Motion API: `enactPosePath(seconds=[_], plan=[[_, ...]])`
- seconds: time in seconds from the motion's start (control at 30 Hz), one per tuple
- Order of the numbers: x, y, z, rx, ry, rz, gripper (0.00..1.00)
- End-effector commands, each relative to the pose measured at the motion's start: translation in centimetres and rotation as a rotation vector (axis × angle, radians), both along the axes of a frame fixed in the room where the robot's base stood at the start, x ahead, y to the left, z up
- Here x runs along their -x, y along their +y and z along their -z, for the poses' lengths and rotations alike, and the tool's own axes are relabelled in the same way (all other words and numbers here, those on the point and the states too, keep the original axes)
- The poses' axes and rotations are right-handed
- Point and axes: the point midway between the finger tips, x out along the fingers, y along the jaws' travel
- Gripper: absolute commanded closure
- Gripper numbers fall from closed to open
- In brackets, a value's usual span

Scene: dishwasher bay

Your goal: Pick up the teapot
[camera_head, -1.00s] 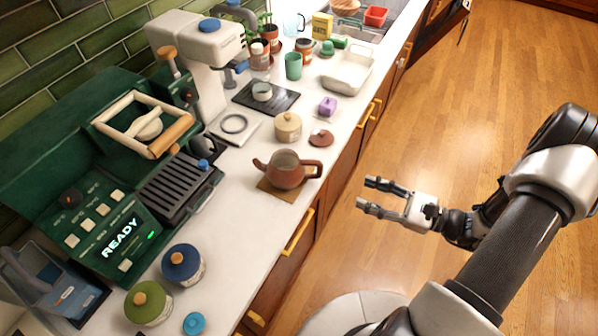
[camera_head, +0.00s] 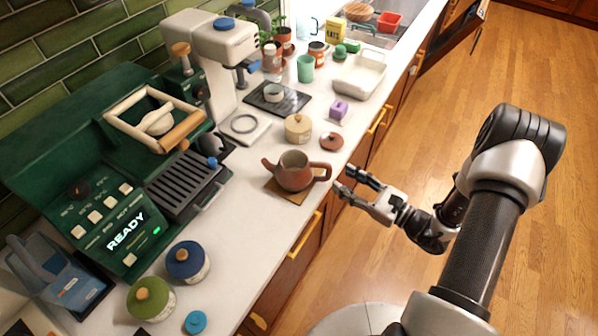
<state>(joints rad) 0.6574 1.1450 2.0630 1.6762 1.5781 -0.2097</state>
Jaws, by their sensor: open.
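The brown clay teapot (camera_head: 294,172) stands upright without a lid on a tan mat (camera_head: 283,193) near the counter's front edge. Its spout points left and its handle (camera_head: 323,172) points right, toward my gripper. A brown lid (camera_head: 331,141) lies on the counter behind it and to the right. My gripper (camera_head: 342,181) is open and empty. Its fingertips are just right of the handle, at the counter's edge, and appear apart from it. The exact gap in depth is hard to tell.
A green coffee machine (camera_head: 120,190) with a drip grate is to the left. Blue (camera_head: 187,262) and green-lidded (camera_head: 150,298) jars stand in front. Counter between jars and teapot is clear.

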Motion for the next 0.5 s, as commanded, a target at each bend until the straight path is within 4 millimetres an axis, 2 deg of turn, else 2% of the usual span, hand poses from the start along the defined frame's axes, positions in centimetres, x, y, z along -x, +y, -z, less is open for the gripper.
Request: enactPosePath(seconds=[0.3, 0.5], plan=[[-3.1, 2.9, -0.2, 0.001, -0.002, -0.005, 0.58], [-3.8, 3.6, -0.2, 0.001, -0.001, -0.001, 0.58]])
